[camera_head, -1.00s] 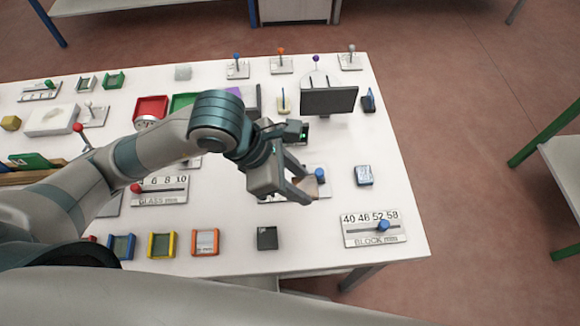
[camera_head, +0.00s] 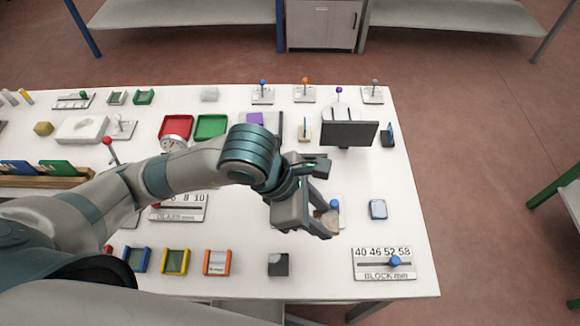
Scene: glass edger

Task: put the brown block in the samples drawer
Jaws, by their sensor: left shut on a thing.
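The brown block (camera_head: 331,221) is a small brownish piece between the fingertips of my left gripper (camera_head: 324,224). The gripper is shut on it, over the front right part of the white table, and the fingers hide part of it. I cannot tell its height above the table. A grey cabinet (camera_head: 322,24) with a dark handle stands on the floor beyond the table. No label marks it as the samples drawer, and I see no open drawer. My right gripper is not in view.
Red (camera_head: 176,127) and green (camera_head: 211,125) trays lie behind my arm.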

